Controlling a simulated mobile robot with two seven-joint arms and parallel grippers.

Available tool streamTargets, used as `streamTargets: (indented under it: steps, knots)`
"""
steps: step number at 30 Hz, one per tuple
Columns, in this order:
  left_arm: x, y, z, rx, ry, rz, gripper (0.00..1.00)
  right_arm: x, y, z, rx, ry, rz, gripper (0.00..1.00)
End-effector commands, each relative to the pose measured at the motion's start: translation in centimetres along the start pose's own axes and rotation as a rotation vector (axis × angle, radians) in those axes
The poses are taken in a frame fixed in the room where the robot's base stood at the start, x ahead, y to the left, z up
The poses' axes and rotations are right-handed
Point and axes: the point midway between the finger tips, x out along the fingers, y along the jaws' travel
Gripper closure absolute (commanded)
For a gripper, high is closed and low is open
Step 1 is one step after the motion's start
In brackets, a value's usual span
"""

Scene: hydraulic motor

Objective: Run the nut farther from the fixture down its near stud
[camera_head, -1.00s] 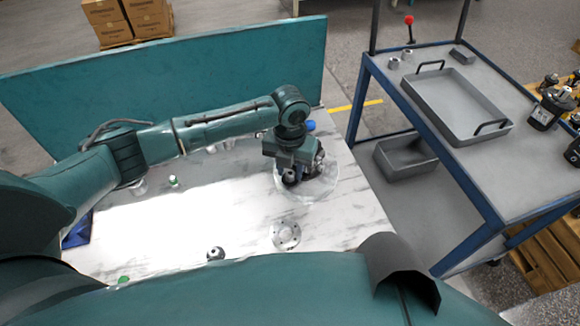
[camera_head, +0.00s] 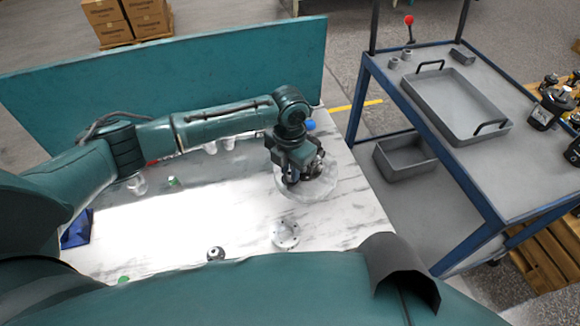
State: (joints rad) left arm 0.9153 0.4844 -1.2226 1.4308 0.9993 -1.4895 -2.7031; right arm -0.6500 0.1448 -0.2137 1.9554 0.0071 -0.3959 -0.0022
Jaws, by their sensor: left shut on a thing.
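My left gripper (camera_head: 293,180) points down over the dark motor assembly (camera_head: 318,171) on the round pale fixture base (camera_head: 306,192) at the right of the marble-topped table (camera_head: 350,225). Its jaws are shut on a small part, which I take to be the nut; the fingers and wrist hide it. The studs are also hidden, so I cannot tell how far down a stud the nut sits. My right gripper is out of view.
A flanged metal disc (camera_head: 286,234) and a small dark round part (camera_head: 216,253) lie on the near side of the table. A teal panel (camera_head: 200,75) stands along the back. A blue cart (camera_head: 520,170) with a grey tray (camera_head: 455,128) is at the right.

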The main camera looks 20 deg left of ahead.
Motion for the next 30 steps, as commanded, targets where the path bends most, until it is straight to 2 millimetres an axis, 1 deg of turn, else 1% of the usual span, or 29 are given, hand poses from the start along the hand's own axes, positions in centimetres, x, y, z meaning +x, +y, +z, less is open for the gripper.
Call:
streamTargets:
  steps: [1,4,14,16,18,19,20,21,23,30]
  knots:
    - [0.0,0.0,0.0,0.040,-0.001,0.000,1.00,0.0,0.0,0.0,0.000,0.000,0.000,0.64]
    - [0.0,0.0,0.0,0.079,-0.001,-0.001,1.00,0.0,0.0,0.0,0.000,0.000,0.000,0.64]
    - [0.0,0.0,0.0,0.078,-0.001,-0.001,1.00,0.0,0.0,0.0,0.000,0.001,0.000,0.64]
    - [0.0,0.0,0.0,0.158,-0.001,-0.001,1.00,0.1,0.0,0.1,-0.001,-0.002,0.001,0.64]
    - [0.1,0.0,0.0,0.275,-0.001,-0.003,1.00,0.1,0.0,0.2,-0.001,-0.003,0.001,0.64]
    - [0.6,0.1,0.1,0.301,-0.004,-0.001,1.00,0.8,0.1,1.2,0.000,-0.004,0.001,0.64]
    - [0.1,0.0,0.1,0.293,-0.002,-0.003,0.78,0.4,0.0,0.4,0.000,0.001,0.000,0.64]
    - [0.0,0.0,0.1,0.290,-0.002,-0.003,0.74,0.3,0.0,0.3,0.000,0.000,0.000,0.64]
    - [0.0,0.0,0.0,0.289,-0.001,-0.004,0.69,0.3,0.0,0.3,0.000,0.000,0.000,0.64]
    - [0.0,0.0,0.0,0.287,-0.001,-0.004,0.69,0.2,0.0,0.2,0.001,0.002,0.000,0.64]
